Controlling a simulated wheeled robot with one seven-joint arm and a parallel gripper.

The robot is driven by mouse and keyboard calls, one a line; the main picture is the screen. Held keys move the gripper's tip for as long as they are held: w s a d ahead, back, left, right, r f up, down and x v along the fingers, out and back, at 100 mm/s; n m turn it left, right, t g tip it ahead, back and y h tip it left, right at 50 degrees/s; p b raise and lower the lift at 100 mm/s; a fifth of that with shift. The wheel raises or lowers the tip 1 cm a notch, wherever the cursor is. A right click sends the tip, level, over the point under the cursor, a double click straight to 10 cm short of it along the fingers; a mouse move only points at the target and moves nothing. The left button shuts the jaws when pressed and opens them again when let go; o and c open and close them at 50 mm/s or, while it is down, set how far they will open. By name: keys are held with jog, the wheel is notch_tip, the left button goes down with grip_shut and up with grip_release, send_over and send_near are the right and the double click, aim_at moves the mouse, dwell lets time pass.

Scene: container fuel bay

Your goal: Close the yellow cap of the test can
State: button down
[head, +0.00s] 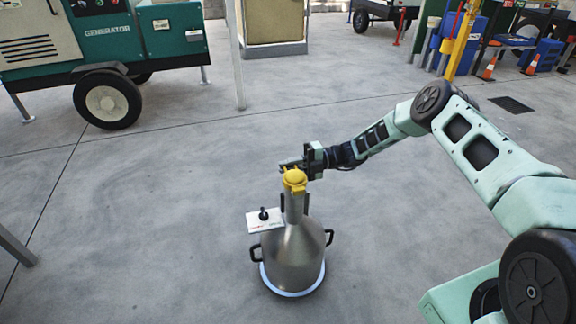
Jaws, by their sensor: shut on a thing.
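The test can (292,255) is a grey metal vessel with a narrow neck, standing upright on the concrete floor. Its yellow cap (294,179) is at the top of the neck. My gripper (294,165) reaches in from the right at the height of the cap, with its dark fingers at the cap's far side. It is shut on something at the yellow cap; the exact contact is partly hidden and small. I cannot tell from this view whether the cap is fully down on the neck.
A small white plate with a black knob (264,220) is on the can's left side. Black handles stick out from the can's sides. A green generator trailer (105,45) stands at the back left. Orange cones (489,68) and blue containers are at the back right. Floor around the can is clear.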

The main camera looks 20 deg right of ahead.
jog(key=shift+s+f, duration=0.15)
jog(key=shift+f, duration=0.3)
jog(key=c, duration=1.5)
grip_release()
jog(key=shift+r, duration=0.1)
jog(key=shift+d, duration=0.3)
jog(key=d, duration=1.6)
jog(key=shift+s+d+r, duration=0.2)
jog(key=shift+s+d, duration=0.05)
jog(key=shift+d, duration=0.15)
